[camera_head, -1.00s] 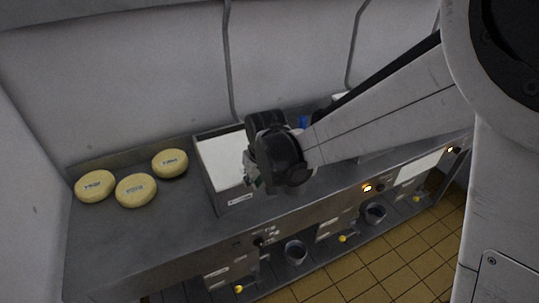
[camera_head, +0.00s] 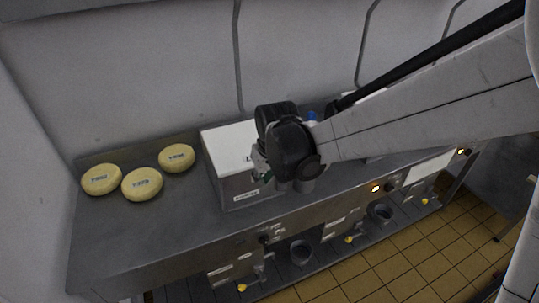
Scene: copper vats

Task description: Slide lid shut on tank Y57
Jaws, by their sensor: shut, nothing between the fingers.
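A steel tank (camera_head: 238,188) with a white top surface (camera_head: 228,143) stands on the steel counter. A small label (camera_head: 245,196) is on its front face, too small to read surely, so I cannot tell if this is Y57. I cannot tell whether the white surface is a lid or the contents. My gripper (camera_head: 262,168) is shut and empty at the tank's right side, near its upper front edge. My dark wrist hides the tank's right part, and any contact is unclear.
Three yellow cheese wheels, a left one (camera_head: 102,179), a front one (camera_head: 142,184) and a back one (camera_head: 177,158), lie left of the tank. The counter's front left (camera_head: 120,235) is clear. The back wall (camera_head: 150,70) is close behind. A blue item (camera_head: 312,116) shows behind my wrist.

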